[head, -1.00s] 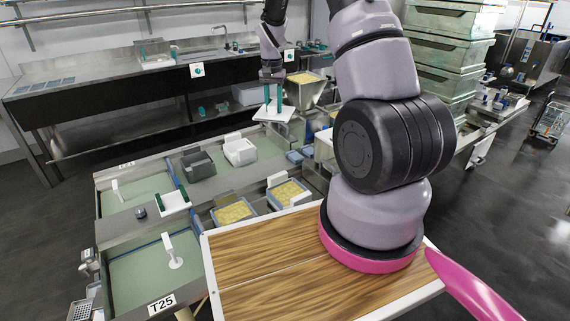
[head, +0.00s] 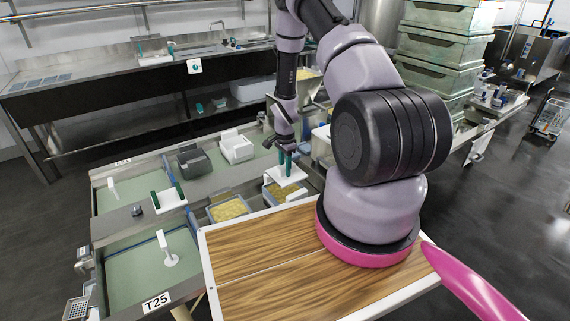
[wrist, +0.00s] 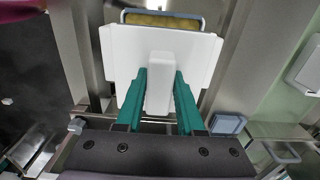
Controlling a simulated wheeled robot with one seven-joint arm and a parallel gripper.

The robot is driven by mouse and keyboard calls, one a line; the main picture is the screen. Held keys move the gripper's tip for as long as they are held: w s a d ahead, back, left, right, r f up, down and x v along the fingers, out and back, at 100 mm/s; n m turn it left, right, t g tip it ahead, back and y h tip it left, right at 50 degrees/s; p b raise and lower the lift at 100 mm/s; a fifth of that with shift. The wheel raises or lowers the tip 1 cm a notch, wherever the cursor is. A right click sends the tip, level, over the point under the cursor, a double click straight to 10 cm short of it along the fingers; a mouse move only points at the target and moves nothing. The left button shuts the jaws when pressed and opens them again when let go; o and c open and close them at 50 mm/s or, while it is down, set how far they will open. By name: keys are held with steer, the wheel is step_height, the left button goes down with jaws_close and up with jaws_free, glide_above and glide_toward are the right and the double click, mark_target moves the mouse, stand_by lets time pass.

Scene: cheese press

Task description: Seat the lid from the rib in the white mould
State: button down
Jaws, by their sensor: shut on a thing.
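My gripper (head: 285,160) points down with its teal fingers shut on the upright rib of a flat white lid (head: 288,178). In the wrist view the fingers (wrist: 160,78) press on both sides of the rib, and the lid plate (wrist: 207,58) is below them. The lid is above the right-hand curd-filled mould (head: 272,199) and hides part of it; I cannot tell whether they touch. The wrist view shows curd (wrist: 160,20) beyond the lid's far edge. An open white box-shaped mould (head: 237,149) stands behind, left of my gripper.
A second curd-filled mould (head: 228,209) stands to the left. A grey box (head: 195,162) is beside the white one. A white stand with green sides (head: 168,198) and a white upright piece (head: 168,250) are farther left. The wooden board (head: 255,255) in front is clear.

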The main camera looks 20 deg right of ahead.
steer(key=shift+f, duration=3.55)
steer(key=shift+s+a, duration=0.1)
steer(key=shift+a, duration=0.25)
steer(key=shift+f, duration=0.45)
steer(key=shift+c, duration=2.2)
jaws_free()
steer(key=shift+r, duration=5)
